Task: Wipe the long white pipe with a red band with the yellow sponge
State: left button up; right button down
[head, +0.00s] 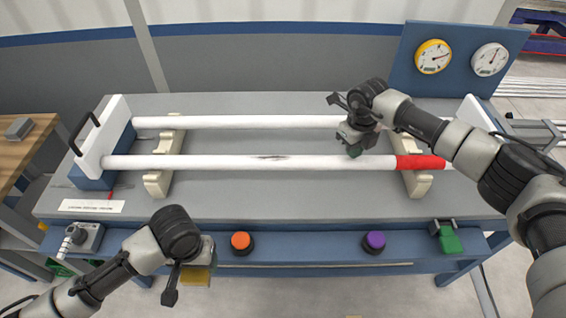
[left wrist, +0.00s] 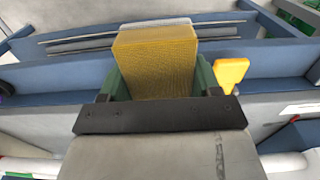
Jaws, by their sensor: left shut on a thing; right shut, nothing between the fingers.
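The long white pipe with a red band (head: 240,163) lies across two cream supports on the bench, with a dark smudge near its middle. Its red band (head: 420,162) is toward the right end. My left gripper (head: 192,266) is shut on the yellow sponge (head: 198,277), low in front of the bench and apart from the pipe. The sponge also fills the middle of the left wrist view (left wrist: 155,60), between green fingers. My right gripper (head: 354,149) is shut and empty, just above the rear edge of the banded pipe; whether it touches cannot be told.
A second white pipe (head: 250,122) lies behind, parallel. A blue-and-white end stand (head: 98,150) is at the left. An orange button (head: 241,241) and a purple button (head: 374,240) sit on the front ledge. Two gauges (head: 433,56) are at the back right. The bench between the supports is clear.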

pick_arm(q)
jog(key=shift+f+b, duration=0.5)
jog(key=shift+f, duration=0.05)
pick_arm(e)
jog(key=shift+f, duration=0.65)
pick_arm(q)
jog(key=shift+r, duration=0.1)
pick_arm(e)
jog(key=shift+r, duration=0.1)
pick_arm(q)
jog(key=shift+r+p, duration=1.85)
jog(key=shift+p, duration=0.1)
pick_arm(e)
jog(key=shift+r, duration=2.95)
pick_arm(q)
jog(key=shift+f, duration=0.15)
pick_arm(e)
jog(key=shift+r, duration=0.1)
